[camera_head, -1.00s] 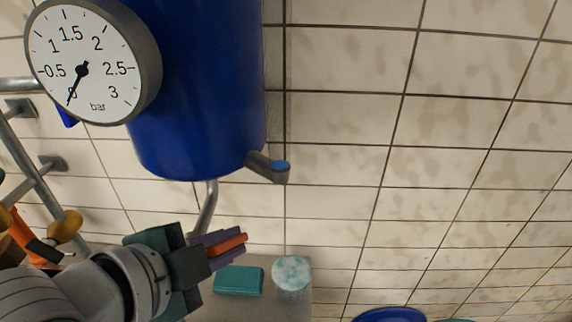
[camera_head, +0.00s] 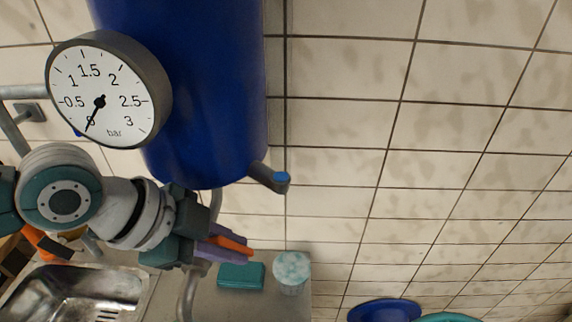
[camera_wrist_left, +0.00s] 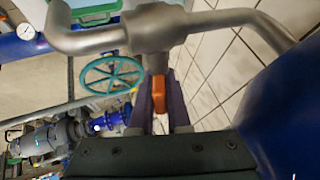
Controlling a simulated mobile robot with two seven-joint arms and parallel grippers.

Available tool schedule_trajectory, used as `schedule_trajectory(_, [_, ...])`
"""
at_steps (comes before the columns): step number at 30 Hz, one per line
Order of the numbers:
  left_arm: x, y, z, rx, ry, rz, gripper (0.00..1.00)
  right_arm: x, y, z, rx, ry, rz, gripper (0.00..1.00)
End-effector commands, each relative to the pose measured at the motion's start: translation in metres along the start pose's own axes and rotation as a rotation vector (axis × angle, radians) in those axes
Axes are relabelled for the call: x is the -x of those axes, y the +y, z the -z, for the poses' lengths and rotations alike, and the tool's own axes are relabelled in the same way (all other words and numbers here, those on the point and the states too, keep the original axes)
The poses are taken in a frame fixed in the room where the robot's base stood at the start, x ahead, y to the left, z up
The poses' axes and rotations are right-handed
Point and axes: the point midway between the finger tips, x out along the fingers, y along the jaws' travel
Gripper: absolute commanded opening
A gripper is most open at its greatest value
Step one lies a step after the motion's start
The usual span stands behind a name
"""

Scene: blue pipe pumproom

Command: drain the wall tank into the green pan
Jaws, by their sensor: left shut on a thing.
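The blue wall tank (camera_head: 205,95) hangs at upper left in the head view, with a round pressure gauge (camera_head: 110,88) whose needle points near 0. A grey bent pipe (camera_head: 190,290) runs down below it. My left gripper (camera_head: 236,248) is under the tank, its purple fingers shut on an orange handle (camera_head: 232,242). In the left wrist view the orange handle (camera_wrist_left: 158,90) sits between the fingers below a grey pipe fitting (camera_wrist_left: 155,25). Its valve position is unclear. A teal-green rim (camera_head: 450,317) is cut off at bottom right; I cannot tell whether it is the pan. My right gripper is not visible.
A capped grey stub (camera_head: 270,178) sticks out of the tank. A teal block (camera_head: 241,275) and a speckled round container (camera_head: 291,272) stand on a ledge. A steel sink (camera_head: 75,295) lies lower left, a blue round object (camera_head: 385,311) at the bottom. The tiled wall at right is bare.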

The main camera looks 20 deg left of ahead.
Motion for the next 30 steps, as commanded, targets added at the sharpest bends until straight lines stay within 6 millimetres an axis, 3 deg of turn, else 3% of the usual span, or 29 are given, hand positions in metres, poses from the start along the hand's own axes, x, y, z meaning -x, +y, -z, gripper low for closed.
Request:
schedule_trajectory(11, [-0.0006,0.0002,-0.0003,0.001,0.000,-0.003,0.00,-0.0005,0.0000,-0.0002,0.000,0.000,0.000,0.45])
schedule_trajectory(12, [-0.0006,0.0001,-0.0002,0.001,0.000,-0.003,0.19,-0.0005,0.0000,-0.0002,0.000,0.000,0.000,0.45])
schedule_trajectory(19, [-0.0005,0.0002,0.0000,0.001,0.000,-0.003,0.45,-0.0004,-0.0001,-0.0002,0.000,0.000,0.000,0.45])
schedule_trajectory(30, [0.0064,0.0000,-0.0004,0.000,0.000,-0.003,0.45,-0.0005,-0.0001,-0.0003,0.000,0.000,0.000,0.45])
